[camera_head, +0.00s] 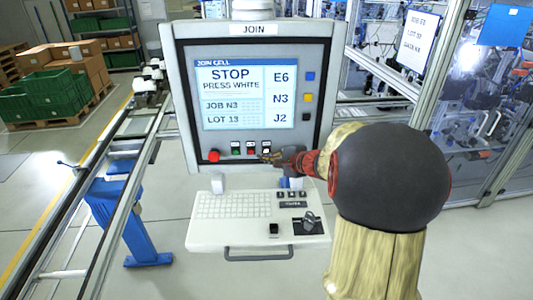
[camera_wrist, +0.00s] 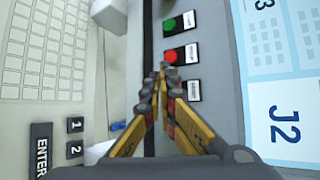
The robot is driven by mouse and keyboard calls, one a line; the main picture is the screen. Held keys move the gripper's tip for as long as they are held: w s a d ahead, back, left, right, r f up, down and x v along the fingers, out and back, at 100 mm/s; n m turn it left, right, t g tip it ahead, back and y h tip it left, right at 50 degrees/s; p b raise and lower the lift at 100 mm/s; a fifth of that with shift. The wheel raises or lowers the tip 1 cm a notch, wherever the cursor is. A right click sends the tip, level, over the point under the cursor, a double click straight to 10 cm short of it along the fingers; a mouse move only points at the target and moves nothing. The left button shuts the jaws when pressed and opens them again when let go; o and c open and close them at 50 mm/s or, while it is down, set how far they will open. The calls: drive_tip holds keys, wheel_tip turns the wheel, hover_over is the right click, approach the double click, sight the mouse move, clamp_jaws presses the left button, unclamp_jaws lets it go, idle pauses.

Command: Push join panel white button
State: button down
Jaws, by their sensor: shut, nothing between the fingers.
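The join panel (camera_head: 180,100) stands upright, and its screen (camera_head: 235,95) reads STOP, PRESS WHITE. Below the screen, a row of small labelled buttons holds a green button (camera_head: 235,151) and a red button (camera_head: 251,151); the wrist view also shows the green button (camera_wrist: 169,24) and the red button (camera_wrist: 171,56). A third label (camera_wrist: 194,91) follows in that row, but its button is mostly hidden behind my fingers, so I cannot see its white colour. My gripper (camera_head: 266,157) is shut and empty, its tips (camera_wrist: 162,70) close to the panel near that third label. Contact cannot be told.
A larger red knob (camera_head: 213,156) sits at the panel's lower left. A keyboard shelf (camera_head: 258,240) juts out below the panel. A conveyor rail (camera_head: 80,215) runs at left, and a glazed metal frame (camera_head: 440,80) stands at right.

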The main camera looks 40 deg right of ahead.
drive_tip(key=shift+w+d, duration=0.2)
drive_tip(key=shift+w, duration=0.1)
drive_tip(key=shift+w+d+b, duration=0.3)
drive_tip(key=shift+w+b, duration=0.05)
drive_tip(key=shift+b, duration=0.15)
idle(0.8)
drive_tip(key=shift+s, duration=0.1)
drive_tip(key=shift+s+a+b, duration=0.55)
drive_tip(key=shift+s, duration=0.05)
drive_tip(key=s+a+b, duration=0.1)
drive_tip(key=s+a, duration=0.2)
drive_tip(key=shift+s+a+b, duration=0.1)
drive_tip(key=shift+s+b, duration=0.3)
idle(0.4)
drive_tip(key=shift+a, duration=0.1)
idle(0.7)
